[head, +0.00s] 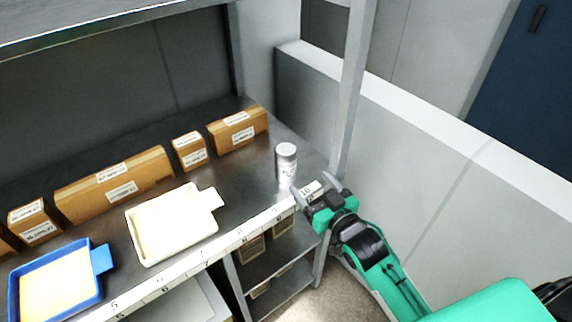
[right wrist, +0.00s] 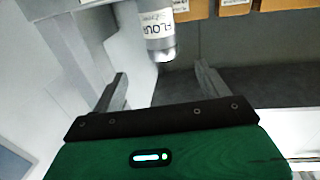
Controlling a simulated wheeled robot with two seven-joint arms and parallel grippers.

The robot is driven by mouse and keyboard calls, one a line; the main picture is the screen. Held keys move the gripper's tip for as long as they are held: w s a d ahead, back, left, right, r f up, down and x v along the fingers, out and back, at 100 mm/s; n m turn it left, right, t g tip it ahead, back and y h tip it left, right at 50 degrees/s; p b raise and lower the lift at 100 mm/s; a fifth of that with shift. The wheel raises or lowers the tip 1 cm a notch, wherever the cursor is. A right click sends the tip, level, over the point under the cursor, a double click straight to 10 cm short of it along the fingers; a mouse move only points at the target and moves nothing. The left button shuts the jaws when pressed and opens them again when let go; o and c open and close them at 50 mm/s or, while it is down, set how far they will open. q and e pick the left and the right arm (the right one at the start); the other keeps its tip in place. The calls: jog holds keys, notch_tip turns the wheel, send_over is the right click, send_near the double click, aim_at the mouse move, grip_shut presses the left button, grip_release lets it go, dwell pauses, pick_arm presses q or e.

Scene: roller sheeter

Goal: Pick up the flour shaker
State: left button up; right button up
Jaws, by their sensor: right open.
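The flour shaker (head: 286,164) is a white and grey cylinder standing upright on the metal shelf (head: 234,192), near its right end. In the right wrist view the shaker (right wrist: 157,28) shows a FLOUR label and lies ahead of the fingers, apart from them. My right gripper (head: 318,188) is open and empty at the shelf's front edge, just in front and to the right of the shaker. Its two fingers also show spread in the right wrist view (right wrist: 160,84). My left gripper is not in view.
Several cardboard boxes (head: 115,185) line the back of the shelf. A cream tray (head: 216,199) and a blue tray (head: 101,259) stand left of the shaker. A grey upright post (head: 351,90) rises at the shelf's right end, beside a low wall (head: 440,165).

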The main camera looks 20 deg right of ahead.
aim_at(291, 161)
jog(key=p+x, duration=0.1)
jog(key=x, duration=0.7)
jog(key=shift+w, duration=0.15)
jog(key=p+x, duration=0.1)
jog(key=x, duration=0.4)
jog(key=shift+a+p, duration=0.2)
jog(key=shift+p, duration=0.1)
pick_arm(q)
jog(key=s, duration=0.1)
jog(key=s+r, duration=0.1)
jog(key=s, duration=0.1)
pick_arm(e)
jog(key=c, duration=1)
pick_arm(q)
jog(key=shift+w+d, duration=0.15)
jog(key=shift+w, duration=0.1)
pick_arm(e)
jog(key=shift+c, duration=0.9)
jog(key=shift+r, duration=0.1)
